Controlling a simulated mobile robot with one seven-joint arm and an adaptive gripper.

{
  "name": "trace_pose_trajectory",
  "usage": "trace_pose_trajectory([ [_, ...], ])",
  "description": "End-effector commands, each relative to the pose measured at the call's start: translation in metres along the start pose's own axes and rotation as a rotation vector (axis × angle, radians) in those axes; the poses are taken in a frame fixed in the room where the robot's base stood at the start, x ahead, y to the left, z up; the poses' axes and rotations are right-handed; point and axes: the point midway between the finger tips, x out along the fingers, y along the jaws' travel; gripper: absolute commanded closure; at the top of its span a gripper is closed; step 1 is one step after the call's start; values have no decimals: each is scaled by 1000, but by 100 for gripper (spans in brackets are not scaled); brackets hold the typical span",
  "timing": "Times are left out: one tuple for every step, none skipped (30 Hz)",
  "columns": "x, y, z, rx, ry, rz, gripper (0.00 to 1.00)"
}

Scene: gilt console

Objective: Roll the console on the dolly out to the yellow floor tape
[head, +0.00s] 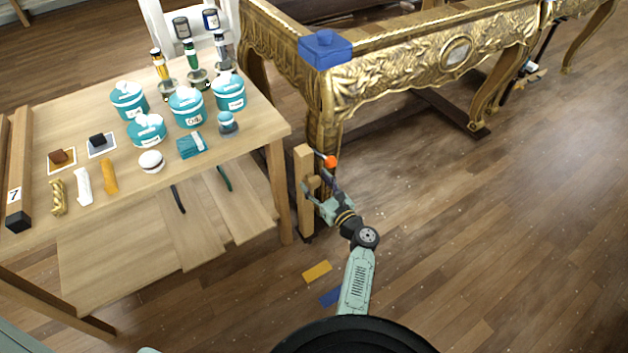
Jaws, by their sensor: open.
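The gilt console (410,75) stands at the upper right, with carved gold aprons and curved legs. A dark beam (453,112) runs low between its legs; it looks like part of the dolly, which is mostly hidden. A short piece of yellow floor tape (317,271) lies on the floor in front of the near leg. My gripper (316,188) is open beside an upright wooden post (304,205) at the near corner leg. I cannot tell whether it touches the post. A red-orange knob (330,161) shows just above the gripper.
A workbench (255,140) with several teal jars, bottles and small samples stands close on the left. A blue block (325,48) sits on the console's near corner. Blue tape (330,297) lies by the yellow tape. The floor at right is clear.

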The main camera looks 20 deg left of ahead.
Motion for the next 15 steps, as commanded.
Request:
trace_pose_trajectory([
  [5, 0, 0, -1, 0, 1, 45],
  [7, 0, 0, 0, 0, 1, 45],
  [10, 0, 0, 0, 1, 0, 45],
  [11, 0, 0, 0, 1, 0, 45],
  [12, 0, 0, 0, 1, 0, 45],
  [13, 0, 0, -1, 1, 0, 45],
  [13, 0, 0, -1, 1, 0, 45],
  [13, 0, 0, -1, 1, 0, 45],
  [13, 0, 0, -1, 1, 0, 45],
  [13, 0, 0, -1, 1, 0, 45],
  [13, 0, 0, -1, 1, 0, 45],
  [13, 0, 0, -1, 1, 0, 45],
  [13, 0, 0, -1, 1, 0, 45],
  [13, 0, 0, -1, 1, 0, 47],
  [13, 0, 0, -1, 1, 0, 50],
])
